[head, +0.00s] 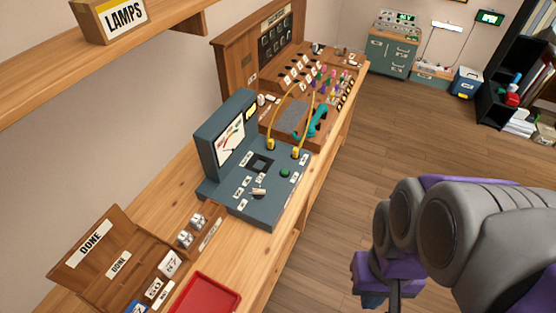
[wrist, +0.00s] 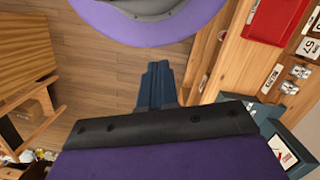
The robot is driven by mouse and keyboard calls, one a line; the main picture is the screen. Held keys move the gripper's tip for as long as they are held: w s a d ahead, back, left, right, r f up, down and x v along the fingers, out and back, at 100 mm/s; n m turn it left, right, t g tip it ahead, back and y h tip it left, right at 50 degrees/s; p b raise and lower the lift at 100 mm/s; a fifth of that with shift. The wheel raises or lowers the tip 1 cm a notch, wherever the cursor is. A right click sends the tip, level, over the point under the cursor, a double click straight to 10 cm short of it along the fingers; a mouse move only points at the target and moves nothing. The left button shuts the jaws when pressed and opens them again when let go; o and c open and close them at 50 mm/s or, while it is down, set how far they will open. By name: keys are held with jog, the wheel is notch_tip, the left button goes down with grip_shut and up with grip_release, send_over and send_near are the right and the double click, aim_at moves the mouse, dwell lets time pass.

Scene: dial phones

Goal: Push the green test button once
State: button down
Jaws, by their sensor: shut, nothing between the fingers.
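The green test button (head: 285,173) is a small round button on the right part of the grey-blue test panel (head: 262,212) in the head view. The panel sits on the wooden bench and has an upright meter (head: 231,143) at its back left. Two yellow cable plugs stand on the panel behind the button. My gripper (wrist: 158,75) shows in the wrist view with its fingers together and empty, over the floor beside the bench. In the head view my arm is at the lower right, well apart from the button. The button cannot be made out in the wrist view.
A wooden switchboard (head: 250,45) with cords stands behind the panel. A red tray (head: 205,295) and a wooden DONE box (head: 92,250) are at the near end of the bench. A LAMPS box (head: 112,20) sits on the shelf above. The floor (head: 400,130) right of the bench is clear.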

jog(key=w+a+f+m+t+y, duration=0.1)
jog(key=w+a+m+y, duration=0.15)
jog(key=w+a, duration=0.6)
jog(key=w+a+m+t+y, duration=0.1)
jog(key=w+a+y, duration=0.3)
jog(key=w, duration=0.7)
jog(key=w+a+f+m+t+y, duration=0.1)
jog(key=w+a+m+y, duration=0.1)
jog(key=w+a, duration=0.65)
jog(key=w+d+f+m+t, duration=0.1)
jog(key=w+f+m+t, duration=0.1)
jog(key=w+f+m, duration=0.3)
jog(key=w+d+f+m+t+h+b, duration=0.1)
jog(key=w+d+f+m+t, duration=0.1)
jog(key=w+f+m, duration=0.4)
jog(key=w+f, duration=0.5)
jog(key=w, duration=0.5)
jog(key=shift+w+d, duration=0.3)
jog(key=shift+w, duration=0.05)
jog(key=shift+a, duration=0.1)
jog(key=shift+a+f, duration=0.1)
